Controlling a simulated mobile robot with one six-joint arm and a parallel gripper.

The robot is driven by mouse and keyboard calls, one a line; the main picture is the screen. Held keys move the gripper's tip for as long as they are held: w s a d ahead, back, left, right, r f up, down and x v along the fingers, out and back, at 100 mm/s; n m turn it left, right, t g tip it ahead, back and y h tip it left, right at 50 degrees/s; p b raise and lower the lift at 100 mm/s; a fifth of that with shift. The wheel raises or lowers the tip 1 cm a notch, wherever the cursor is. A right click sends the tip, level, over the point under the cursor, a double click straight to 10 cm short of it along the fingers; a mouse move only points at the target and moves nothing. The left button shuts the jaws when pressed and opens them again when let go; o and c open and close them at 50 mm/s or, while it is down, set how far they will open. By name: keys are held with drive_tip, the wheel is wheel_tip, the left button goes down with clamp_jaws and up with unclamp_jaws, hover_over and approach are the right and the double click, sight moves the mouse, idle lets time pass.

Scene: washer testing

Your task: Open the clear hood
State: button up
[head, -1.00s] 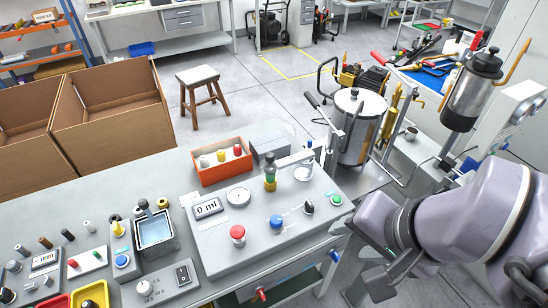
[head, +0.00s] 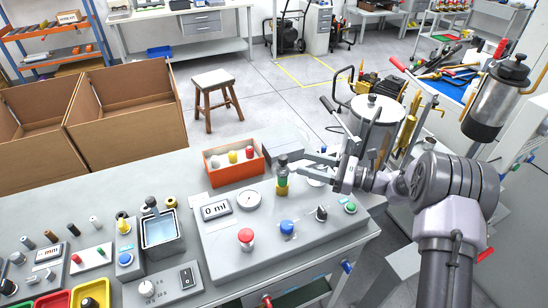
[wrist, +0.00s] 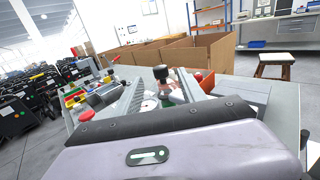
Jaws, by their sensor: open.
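I cannot clearly make out the clear hood's outline now. The grey test station (head: 222,243) is on the bench, with a dark-capped green and yellow fitting (head: 282,181) at its back. My gripper (head: 290,170) reaches in from the right, level with that fitting. Its two fingers are apart, with nothing visibly held. In the wrist view, my gripper (wrist: 160,82) has one finger on each side of the fitting's black cap (wrist: 160,72). I cannot tell whether they touch it. My gripper partly covers the station's back right.
An orange bin (head: 236,172) with bottles stands behind the station. A round gauge (head: 248,200), a red button (head: 246,236) and a blue knob (head: 287,227) are on the station. A metal tank (head: 376,115) stands beyond the bench at right.

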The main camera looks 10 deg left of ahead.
sight(274, 163)
drive_tip(key=a, duration=0.3)
drive_tip(key=w+a+b, duration=0.1)
drive_tip(key=a, duration=0.3)
drive_tip(key=a+b, duration=0.1)
drive_tip(key=a, duration=0.3)
drive_tip(key=shift+w, duration=0.35)
drive_tip(key=shift+c, duration=0.2)
clamp_jaws()
drive_tip(key=shift+d+f, duration=0.1)
idle(0.4)
